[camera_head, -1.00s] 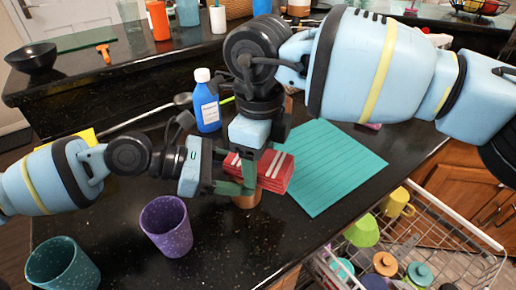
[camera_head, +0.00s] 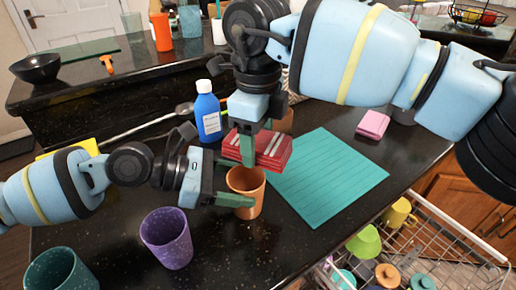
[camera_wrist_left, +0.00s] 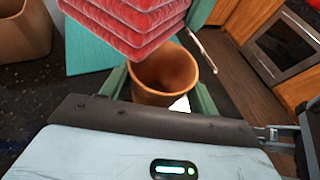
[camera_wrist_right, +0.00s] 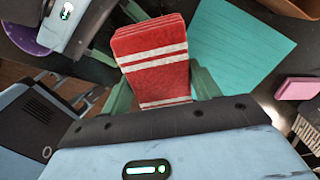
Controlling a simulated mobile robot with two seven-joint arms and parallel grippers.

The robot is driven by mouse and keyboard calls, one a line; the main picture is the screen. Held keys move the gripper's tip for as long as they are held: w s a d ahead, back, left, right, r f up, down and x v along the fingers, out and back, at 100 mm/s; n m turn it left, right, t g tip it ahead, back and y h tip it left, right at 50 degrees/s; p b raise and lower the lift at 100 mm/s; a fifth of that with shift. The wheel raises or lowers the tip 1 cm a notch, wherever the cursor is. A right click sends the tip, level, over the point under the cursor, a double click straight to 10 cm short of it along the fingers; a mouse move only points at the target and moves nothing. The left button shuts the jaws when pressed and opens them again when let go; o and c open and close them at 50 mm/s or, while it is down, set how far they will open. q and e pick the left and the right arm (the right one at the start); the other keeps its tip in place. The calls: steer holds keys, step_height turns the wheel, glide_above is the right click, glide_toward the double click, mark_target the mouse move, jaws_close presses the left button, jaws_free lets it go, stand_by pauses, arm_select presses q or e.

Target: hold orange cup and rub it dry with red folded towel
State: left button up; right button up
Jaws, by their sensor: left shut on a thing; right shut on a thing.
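The orange cup (camera_head: 247,190) is upright near the counter's front edge, its open mouth showing. My left gripper (camera_head: 235,196) is shut on it from the left. In the left wrist view the cup (camera_wrist_left: 165,75) sits between the two fingers. The red folded towel (camera_head: 263,152), with white stripes, is just above and behind the cup's rim in the head view. My right gripper (camera_head: 247,146) is shut on the towel from above. In the right wrist view the towel (camera_wrist_right: 155,60) hides the cup. I cannot tell whether towel and cup touch.
A purple cup (camera_head: 166,240) and a teal cup (camera_head: 62,272) stand to the left. A blue bottle (camera_head: 207,112) is behind. A teal mat (camera_head: 328,178) lies bare to the right. A dish rack (camera_head: 420,245) with several items is at the lower right.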

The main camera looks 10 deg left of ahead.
steer(key=shift+r, duration=2.25)
arm_select(q)
steer(key=o, duration=1.1)
steer(key=shift+o, duration=0.2)
steer(key=v, duration=1.2)
steer(key=shift+r, duration=0.1)
